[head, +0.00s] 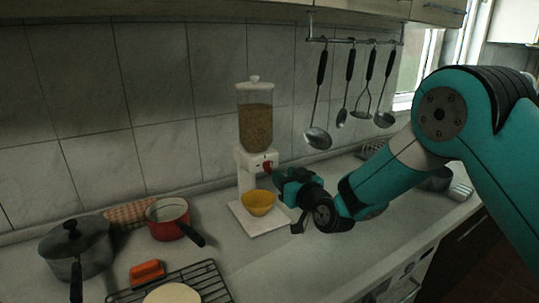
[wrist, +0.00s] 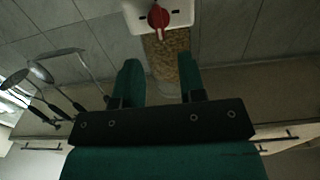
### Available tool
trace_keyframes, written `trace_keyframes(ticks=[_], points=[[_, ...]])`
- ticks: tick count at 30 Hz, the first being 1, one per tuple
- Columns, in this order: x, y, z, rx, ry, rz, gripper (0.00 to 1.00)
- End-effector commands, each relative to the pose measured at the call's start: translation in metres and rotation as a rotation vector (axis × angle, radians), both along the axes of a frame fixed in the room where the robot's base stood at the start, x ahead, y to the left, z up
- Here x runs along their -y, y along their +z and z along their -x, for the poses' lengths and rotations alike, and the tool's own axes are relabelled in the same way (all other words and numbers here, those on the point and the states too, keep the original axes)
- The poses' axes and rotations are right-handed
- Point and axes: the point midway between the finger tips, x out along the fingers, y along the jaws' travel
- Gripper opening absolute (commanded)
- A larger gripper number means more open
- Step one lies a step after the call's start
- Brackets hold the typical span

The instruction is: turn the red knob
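The red knob (head: 267,166) is on the front of a white dispenser (head: 246,180) with a clear, grain-filled container (head: 256,125) above it. In the wrist view the picture is upside down, and the knob (wrist: 158,19) shows at the top, beyond the fingertips and roughly centred between them. My gripper (head: 281,178) is just to the right of the knob and a little lower in the head view. In the wrist view its two teal fingers (wrist: 160,68) are apart with nothing between them. The knob appears clear of both fingers.
A yellow bowl (head: 258,203) stands on the dispenser's base below the knob. A red pan (head: 170,219), a dark lidded pot (head: 76,250) and a wire rack (head: 205,280) are to the left. Utensils (head: 318,137) hang on the wall behind my arm.

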Motion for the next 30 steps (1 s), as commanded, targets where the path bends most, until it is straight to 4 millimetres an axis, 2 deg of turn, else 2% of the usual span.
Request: trace_keyframes(ticks=[6,12,18,27,30], points=[[-0.026,0.002,-0.037,0.001,0.002,-0.001,0.37],[-0.040,0.001,-0.059,0.000,0.001,0.000,0.37],[-0.047,0.000,-0.069,-0.001,0.000,-0.001,0.37],[-0.047,-0.001,-0.070,-0.001,0.000,0.000,0.37],[-0.047,-0.001,-0.070,-0.001,0.000,0.000,0.14]])
